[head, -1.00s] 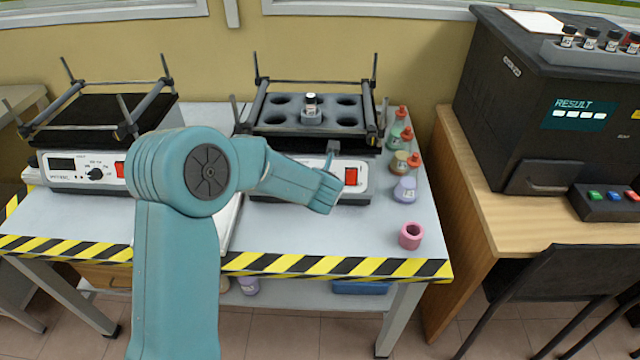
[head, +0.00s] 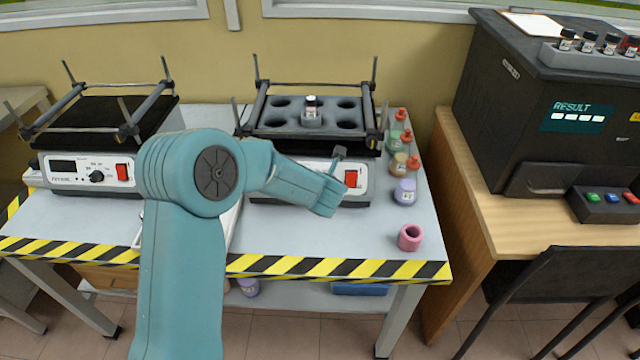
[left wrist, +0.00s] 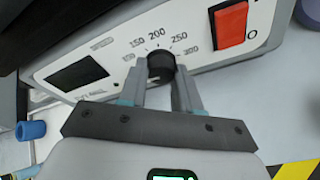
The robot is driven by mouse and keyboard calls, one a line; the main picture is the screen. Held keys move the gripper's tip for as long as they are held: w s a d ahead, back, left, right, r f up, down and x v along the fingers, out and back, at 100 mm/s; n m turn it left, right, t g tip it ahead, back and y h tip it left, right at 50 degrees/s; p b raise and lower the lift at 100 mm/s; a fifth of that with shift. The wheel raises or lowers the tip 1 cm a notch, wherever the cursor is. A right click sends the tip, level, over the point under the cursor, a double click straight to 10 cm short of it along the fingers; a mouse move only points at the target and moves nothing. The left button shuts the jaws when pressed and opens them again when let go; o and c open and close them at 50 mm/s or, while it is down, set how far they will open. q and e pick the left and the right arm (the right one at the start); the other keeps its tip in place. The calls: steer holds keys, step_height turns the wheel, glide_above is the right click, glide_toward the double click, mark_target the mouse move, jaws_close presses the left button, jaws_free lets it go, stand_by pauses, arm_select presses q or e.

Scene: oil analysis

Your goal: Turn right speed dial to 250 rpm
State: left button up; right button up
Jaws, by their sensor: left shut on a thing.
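The right shaker's white front panel (head: 362,178) has a red switch and, in the left wrist view (left wrist: 108,58), a dark display. The black speed dial (left wrist: 160,66) sits on this panel, with marks from 100 to 300 around it. My left gripper (left wrist: 163,78) is shut on the dial, one finger on each side. The dial's pointer is not clear, so its setting cannot be read. In the head view my left gripper (head: 338,153) is at the panel, and my arm hides the dial. My right gripper is not in view.
The red switch (left wrist: 230,24) is close to the right of the dial. Small bottles (head: 404,190) stand right of the shaker. A second shaker (head: 80,172) stands left.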

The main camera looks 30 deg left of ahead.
arm_select(q)
steer(key=m+y, duration=0.1)
steer(key=m, duration=0.5)
steer(key=m+t+y, duration=0.1)
steer(key=m, duration=0.5)
steer(key=m+y, duration=0.1)
steer(key=m, duration=0.4)
steer(key=shift+d+f+m+t+y, duration=0.25)
steer(key=shift+f+m+t+y, duration=0.1)
steer(key=shift+m+t+y, duration=0.05)
steer(key=m+t, duration=0.1)
steer(key=m, duration=0.3)
steer(key=shift+s+f+m+b, duration=0.1)
steer(key=shift+m+b, duration=0.25)
steer(key=shift+m, duration=0.05)
steer(key=shift+m+t+b, duration=0.45)
steer(key=shift+m+t, duration=0.05)
steer(key=shift+m, duration=1.5)
steer(key=o, duration=1.1)
steer(key=shift+c, duration=0.2)
